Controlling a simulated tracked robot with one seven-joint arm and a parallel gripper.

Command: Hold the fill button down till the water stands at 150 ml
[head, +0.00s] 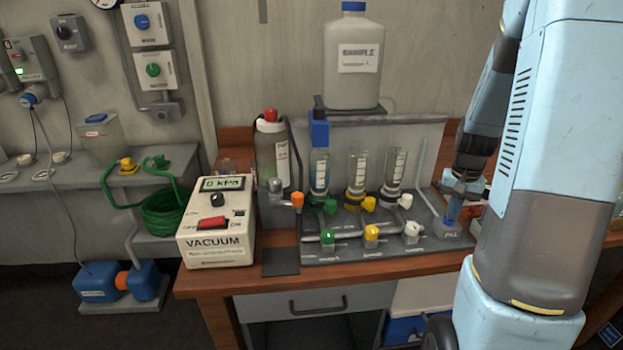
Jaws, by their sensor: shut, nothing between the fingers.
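The fill button is on a block labelled FILL (450,234) at the right end of the bench rig; a blue part (454,209) shows there, under my gripper. My gripper (456,197) is shut and empty, pointing down at this block. I cannot tell whether it touches or presses the button. Of several upright graduated glass cylinders, the left one (319,174) holds bluish water under a blue fitting (319,130). The middle cylinder (357,174) and right cylinder (394,170) look empty. The scale marks are too small to read the water level.
A white vacuum box (217,248) reading 0 kPa stands left of the rig. A sample jug (352,88) stands on a shelf above. Small coloured valves (326,237) line the front. A green hose (165,212) hangs at left.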

